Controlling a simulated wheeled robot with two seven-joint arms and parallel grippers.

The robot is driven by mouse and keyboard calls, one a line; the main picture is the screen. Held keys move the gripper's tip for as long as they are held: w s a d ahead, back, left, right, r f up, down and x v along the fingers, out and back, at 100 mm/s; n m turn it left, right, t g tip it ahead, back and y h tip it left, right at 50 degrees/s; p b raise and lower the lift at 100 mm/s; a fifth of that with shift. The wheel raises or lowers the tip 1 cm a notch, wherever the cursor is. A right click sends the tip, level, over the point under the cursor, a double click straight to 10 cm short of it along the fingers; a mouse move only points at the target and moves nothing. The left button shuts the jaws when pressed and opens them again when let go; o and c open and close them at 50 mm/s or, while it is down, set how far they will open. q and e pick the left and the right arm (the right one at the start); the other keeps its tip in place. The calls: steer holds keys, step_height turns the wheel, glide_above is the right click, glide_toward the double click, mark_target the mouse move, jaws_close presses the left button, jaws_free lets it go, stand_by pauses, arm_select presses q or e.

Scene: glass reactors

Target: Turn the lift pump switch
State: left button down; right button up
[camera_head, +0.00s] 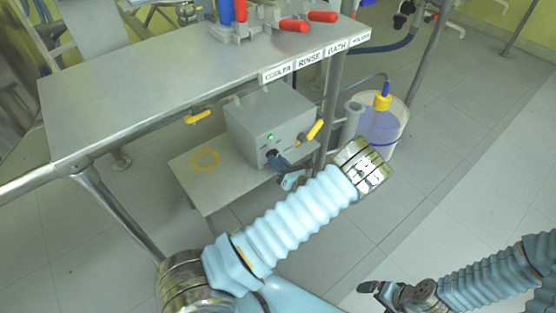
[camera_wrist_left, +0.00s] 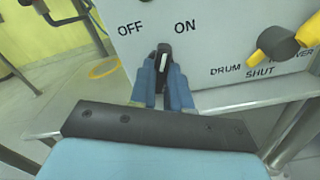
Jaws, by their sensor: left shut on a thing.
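The lift pump switch is a black knob (camera_wrist_left: 163,58) with a white pointer line, on the front of a grey box (camera_head: 258,118). In the left wrist view it sits below the words OFF and ON, and its white line stands nearly upright between them. My left gripper (camera_wrist_left: 163,82) has its two blue fingers shut on the knob, one on each side. In the head view the left gripper (camera_head: 274,158) reaches the box's front and hides most of the knob. My right gripper (camera_head: 370,288) hangs at the lower right, away from the box; its fingers are too small to judge.
A yellow valve handle (camera_wrist_left: 303,38) sits right of the switch, by the labels DRUM and SHUT. The box stands on a low shelf (camera_head: 215,190) with a yellow ring (camera_head: 205,159). A steel table (camera_head: 130,100) overhangs it. A container of bluish liquid (camera_head: 383,130) stands at right.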

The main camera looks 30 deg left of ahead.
arm_select(q)
steer(key=shift+m, duration=1.3)
steer(key=shift+p, duration=0.3)
steer(key=c, duration=1.1)
jaws_free()
steer(key=shift+d, duration=0.15)
steer(key=v, duration=1.3)
steer(key=shift+s+d+b, duration=0.1)
steer(key=shift+d+b, duration=0.2)
steer(key=shift+b, duration=0.1)
